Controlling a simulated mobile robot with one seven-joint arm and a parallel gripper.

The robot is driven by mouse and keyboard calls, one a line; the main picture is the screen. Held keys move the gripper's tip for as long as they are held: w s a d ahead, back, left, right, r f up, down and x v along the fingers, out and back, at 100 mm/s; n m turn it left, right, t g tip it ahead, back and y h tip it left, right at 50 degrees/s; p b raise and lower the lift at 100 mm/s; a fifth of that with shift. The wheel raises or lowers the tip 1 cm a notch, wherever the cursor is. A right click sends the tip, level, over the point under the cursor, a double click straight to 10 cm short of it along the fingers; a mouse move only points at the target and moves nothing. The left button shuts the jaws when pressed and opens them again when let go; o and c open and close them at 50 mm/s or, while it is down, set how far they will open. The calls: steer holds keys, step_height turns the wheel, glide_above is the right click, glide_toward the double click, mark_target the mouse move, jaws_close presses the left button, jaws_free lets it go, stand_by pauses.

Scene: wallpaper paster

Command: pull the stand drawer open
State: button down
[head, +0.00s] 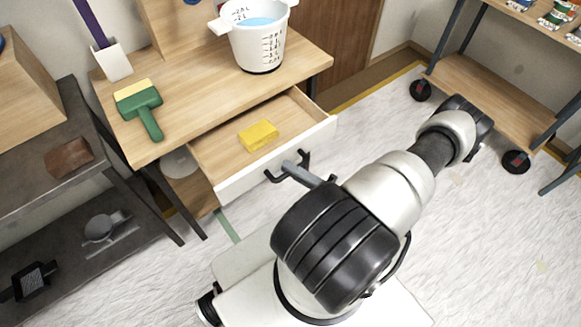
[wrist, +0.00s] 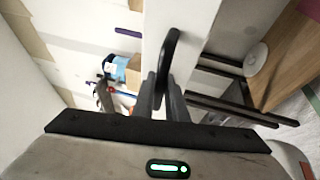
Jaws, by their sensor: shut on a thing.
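The stand drawer (head: 210,164) is pulled out from under the wooden top of the stand (head: 195,95). It has a white front and a light wood inside, and a yellow sponge (head: 259,135) lies in it. Its dark bar handle (head: 273,178) is on the front. My gripper (head: 291,168) is at the handle, partly hidden behind my arm. In the wrist view, my gripper (wrist: 165,97) is shut on the curved black handle (wrist: 170,52) next to the white drawer front (wrist: 187,30).
On the stand are a green brush (head: 141,107), a white holder (head: 113,62) and a white bucket (head: 258,42) with blue liquid. A dark shelf (head: 50,190) stands at left, a wheeled rack (head: 490,95) at right. Open floor lies between the stand and rack.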

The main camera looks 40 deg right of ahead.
steer(key=c, duration=1.8)
jaws_free()
steer(key=shift+o, duration=0.2)
steer(key=b+v, duration=0.1)
steer(key=v, duration=1.6)
steer(key=shift+s, duration=0.2)
steer(key=shift+d, duration=0.1)
